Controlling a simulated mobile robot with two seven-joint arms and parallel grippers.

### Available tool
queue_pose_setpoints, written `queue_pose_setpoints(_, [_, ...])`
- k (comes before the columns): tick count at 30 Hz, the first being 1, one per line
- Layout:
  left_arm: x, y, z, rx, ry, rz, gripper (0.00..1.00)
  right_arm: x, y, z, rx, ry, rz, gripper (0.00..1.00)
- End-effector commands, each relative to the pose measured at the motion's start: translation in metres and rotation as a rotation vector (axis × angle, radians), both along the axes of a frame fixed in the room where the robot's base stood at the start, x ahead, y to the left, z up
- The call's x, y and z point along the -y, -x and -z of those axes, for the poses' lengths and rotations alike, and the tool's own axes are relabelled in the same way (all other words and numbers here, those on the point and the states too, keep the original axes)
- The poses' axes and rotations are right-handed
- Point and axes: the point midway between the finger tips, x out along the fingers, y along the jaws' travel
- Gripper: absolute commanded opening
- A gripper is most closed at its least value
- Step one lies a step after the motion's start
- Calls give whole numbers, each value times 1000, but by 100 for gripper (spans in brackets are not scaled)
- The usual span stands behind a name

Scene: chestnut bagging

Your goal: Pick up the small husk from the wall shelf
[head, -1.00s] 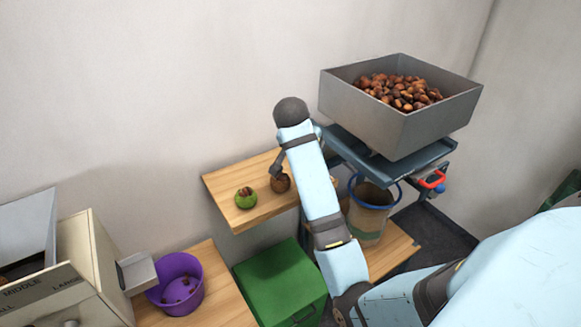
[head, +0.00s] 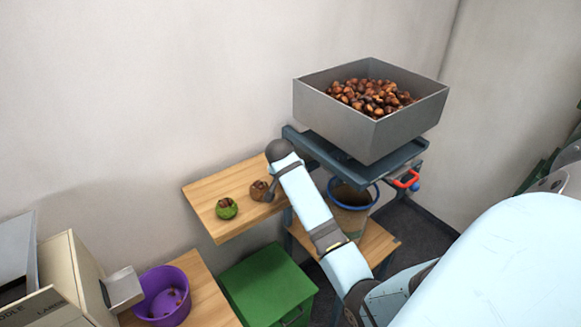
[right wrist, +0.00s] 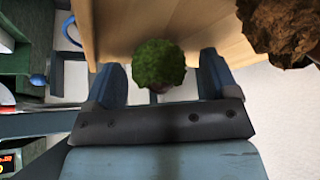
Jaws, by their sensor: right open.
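A green spiky husk (head: 227,208) and a brown husk (head: 259,190) sit apart on the wooden wall shelf (head: 222,186). My right gripper (head: 268,194) is low at the shelf, just right of the brown husk in the head view, its fingers barely visible there. In the right wrist view my right gripper (right wrist: 162,82) is open. The green husk (right wrist: 158,65) shows between its two blue fingers; I cannot tell whether it lies between the tips or beyond them. The brown husk (right wrist: 285,28) is large at the upper right, outside the fingers and cut off by the frame.
A grey hopper of chestnuts (head: 398,137) stands on a blue stand (head: 300,142) right of the shelf. A blue-rimmed bucket (head: 350,218) is below it. A green box (head: 268,283) and a purple bowl (head: 163,300) are lower. The left part of the shelf is clear.

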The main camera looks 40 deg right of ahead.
Motion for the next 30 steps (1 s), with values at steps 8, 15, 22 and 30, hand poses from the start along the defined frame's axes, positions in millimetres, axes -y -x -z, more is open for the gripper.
queue_pose_setpoints(8, [2, 0, 5, -9, 5, -7, 43, 0, 0, 2, 0, -1, 0, 68])
queue_pose_setpoints(15, [1, 3, 4, -9, 2, -4, 43, 0, 0, 1, 0, -1, 0, 27])
queue_pose_setpoints(22, [1, 3, 2, -6, 4, -3, 43, 0, 0, 1, 0, 0, 0, 26])
queue_pose_setpoints(30, [2, 3, 4, -2, -2, 6, 43, 0, -1, -19, 3, 1, 0, 26])
